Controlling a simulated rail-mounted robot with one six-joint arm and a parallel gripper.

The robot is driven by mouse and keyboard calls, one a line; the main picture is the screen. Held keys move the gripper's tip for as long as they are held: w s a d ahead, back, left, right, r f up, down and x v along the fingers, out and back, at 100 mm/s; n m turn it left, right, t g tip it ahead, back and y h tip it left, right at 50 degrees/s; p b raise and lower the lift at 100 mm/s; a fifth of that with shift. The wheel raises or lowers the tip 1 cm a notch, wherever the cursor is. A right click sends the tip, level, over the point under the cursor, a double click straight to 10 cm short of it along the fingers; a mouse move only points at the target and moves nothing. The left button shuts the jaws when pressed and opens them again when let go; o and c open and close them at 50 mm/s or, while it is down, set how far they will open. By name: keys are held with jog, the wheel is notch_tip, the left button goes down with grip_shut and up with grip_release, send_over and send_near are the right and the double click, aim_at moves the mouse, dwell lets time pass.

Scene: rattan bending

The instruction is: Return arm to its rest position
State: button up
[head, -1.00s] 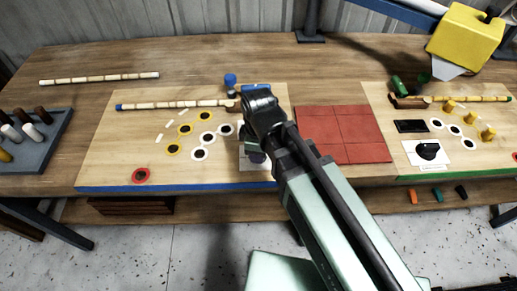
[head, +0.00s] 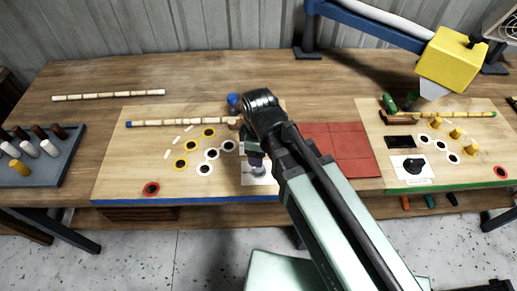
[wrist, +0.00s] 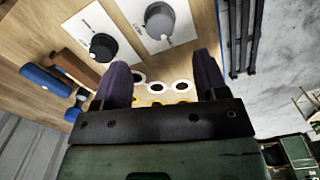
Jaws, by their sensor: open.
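My gripper (wrist: 162,75) shows in the wrist view with its two dark purple fingers wide apart and nothing between them. In the head view my gripper (head: 254,158) is partly hidden by my own wrist and hangs above the right part of the left board (head: 115,175). A white plate with a dial (head: 259,175) shows just below it. White-ringed and yellow-ringed holes show between the fingers.
A pale rattan pole (head: 172,122) lies on the left board, another (head: 108,96) on the table behind. A red mat (head: 350,150) separates the boards. The right board (head: 450,172) holds yellow pegs. A yellow machine head (head: 452,58) stands back right; a peg rack (head: 62,165) sits left.

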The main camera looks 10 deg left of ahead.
notch_tip(320, 180, up, 2)
dwell(0.5)
jog(key=w+d+m, duration=0.3)
jog(key=d+m, duration=1.4)
jog(key=d, duration=0.9)
jog(key=shift+w+m, duration=0.15)
jog(key=shift+m, duration=0.25)
